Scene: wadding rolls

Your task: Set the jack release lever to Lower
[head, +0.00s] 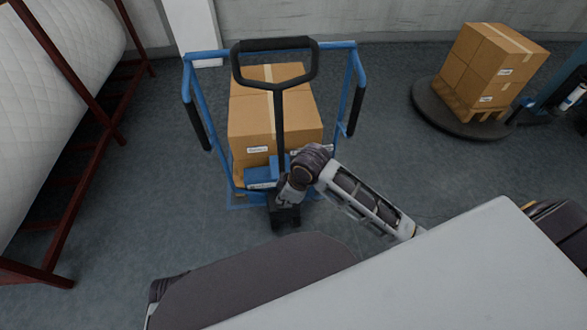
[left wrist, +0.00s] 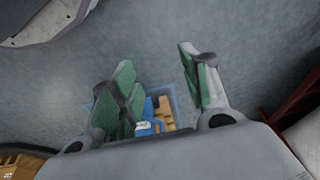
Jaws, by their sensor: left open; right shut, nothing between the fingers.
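The pallet jack shows a black loop handle (head: 275,62) on a dark upright shaft and a blue body (head: 262,177) low in front of the stacked cartons (head: 270,115). I cannot make out the release lever or its setting. My right gripper (head: 287,197) reaches in from the lower right, low beside the shaft, at the front of the blue body. It is shut and empty; its fingertips are hard to see, and contact cannot be told. My left gripper (left wrist: 160,80) shows only in the left wrist view, its green-padded fingers wide apart and empty.
A blue tubular frame (head: 355,85) surrounds the cartons. A red rack (head: 70,215) with a white wadding roll (head: 60,90) stands left. More cartons (head: 490,65) stand on a round dark platform (head: 430,105) at right. Grey floor (head: 390,130) lies clear between.

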